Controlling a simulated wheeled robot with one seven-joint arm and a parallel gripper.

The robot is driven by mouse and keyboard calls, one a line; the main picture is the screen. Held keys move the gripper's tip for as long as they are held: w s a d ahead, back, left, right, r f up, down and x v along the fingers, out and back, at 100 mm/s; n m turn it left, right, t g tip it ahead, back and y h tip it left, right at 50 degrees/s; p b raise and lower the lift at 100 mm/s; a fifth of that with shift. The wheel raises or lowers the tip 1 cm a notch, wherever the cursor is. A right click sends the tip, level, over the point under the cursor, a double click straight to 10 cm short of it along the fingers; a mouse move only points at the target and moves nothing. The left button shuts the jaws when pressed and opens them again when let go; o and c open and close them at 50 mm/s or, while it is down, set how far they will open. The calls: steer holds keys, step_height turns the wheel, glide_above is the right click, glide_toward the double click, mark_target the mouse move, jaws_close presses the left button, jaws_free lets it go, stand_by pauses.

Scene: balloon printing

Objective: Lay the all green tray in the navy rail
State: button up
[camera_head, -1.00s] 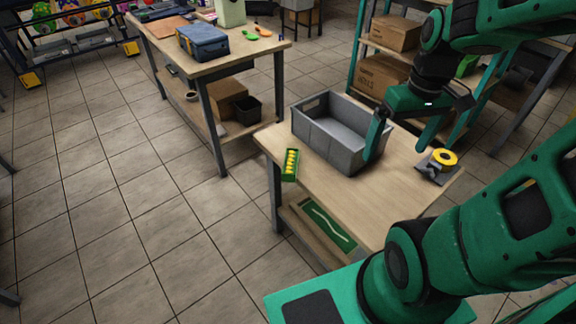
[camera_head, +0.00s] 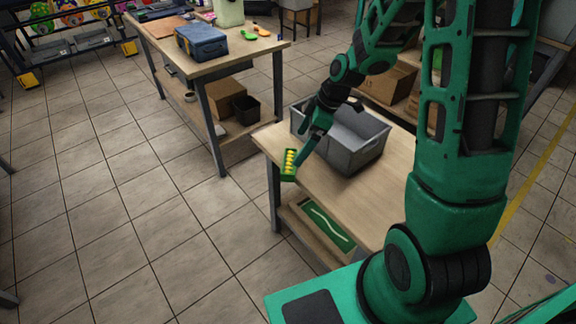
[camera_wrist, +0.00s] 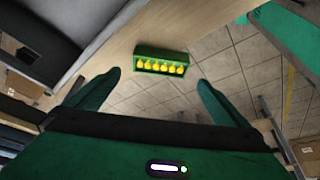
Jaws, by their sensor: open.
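A small green tray (camera_head: 288,178) with a row of yellow pieces lies at the left edge of the wooden table. It also shows in the wrist view (camera_wrist: 160,51), ahead of the fingertips and between their lines. My gripper (camera_head: 303,152) is open and empty, close to the tray on its right side. In the wrist view its two green fingers (camera_wrist: 160,78) are spread, with the tray beyond them and apart from them. A dark navy rack (camera_head: 78,38) with colourful balloon shapes stands at the far top left; I cannot tell which part is the rail.
A grey bin (camera_head: 352,153) stands on the table (camera_head: 345,195), right behind my gripper. A green panel (camera_head: 328,228) lies on the shelf below. Another table (camera_head: 208,67) with a blue case (camera_head: 203,43) stands behind. The tiled floor at left is clear.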

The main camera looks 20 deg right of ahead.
mark_target(290, 161)
steer(key=shift+x, duration=3.95)
steer(key=c, duration=0.9)
steer(key=shift+r, duration=0.1)
